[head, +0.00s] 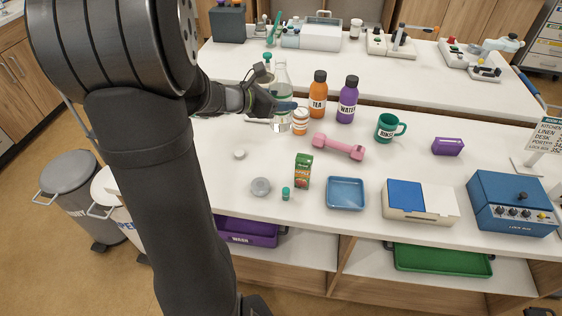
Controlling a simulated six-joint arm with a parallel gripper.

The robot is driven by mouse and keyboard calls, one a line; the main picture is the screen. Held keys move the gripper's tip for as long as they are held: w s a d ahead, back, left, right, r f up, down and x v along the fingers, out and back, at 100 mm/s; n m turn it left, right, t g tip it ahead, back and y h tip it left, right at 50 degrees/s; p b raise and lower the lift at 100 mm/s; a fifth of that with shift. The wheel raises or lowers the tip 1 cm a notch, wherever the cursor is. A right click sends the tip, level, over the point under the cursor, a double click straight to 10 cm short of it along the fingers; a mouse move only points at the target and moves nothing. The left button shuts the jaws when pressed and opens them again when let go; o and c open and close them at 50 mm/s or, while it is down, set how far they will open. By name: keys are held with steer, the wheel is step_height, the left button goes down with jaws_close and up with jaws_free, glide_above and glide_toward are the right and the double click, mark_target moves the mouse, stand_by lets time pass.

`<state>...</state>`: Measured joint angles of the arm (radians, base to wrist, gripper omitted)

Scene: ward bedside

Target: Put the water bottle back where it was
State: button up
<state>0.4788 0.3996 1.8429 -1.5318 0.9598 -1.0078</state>
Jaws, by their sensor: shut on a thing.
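My gripper (276,104) is at the back left of the near table and is shut on a clear bottle (281,78). The clear bottle is upright, with its lower part partly hidden by the gripper. I cannot tell whether its base touches the table. A purple bottle (347,100) with a dark cap stands to the right; its label seems to read WATER. An orange bottle (317,98) labelled TEA stands between them.
A pink dumbbell (338,147), a green mug (387,128) and a juice carton (303,171) stand nearby. The white table (232,185) is mostly clear at front left.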

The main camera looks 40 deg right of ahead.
steer(key=shift+f, duration=7.5)
steer(key=shift+f, duration=0.1)
steer(key=o, duration=1.1)
steer(key=shift+o, duration=0.2)
steer(key=v, duration=1.2)
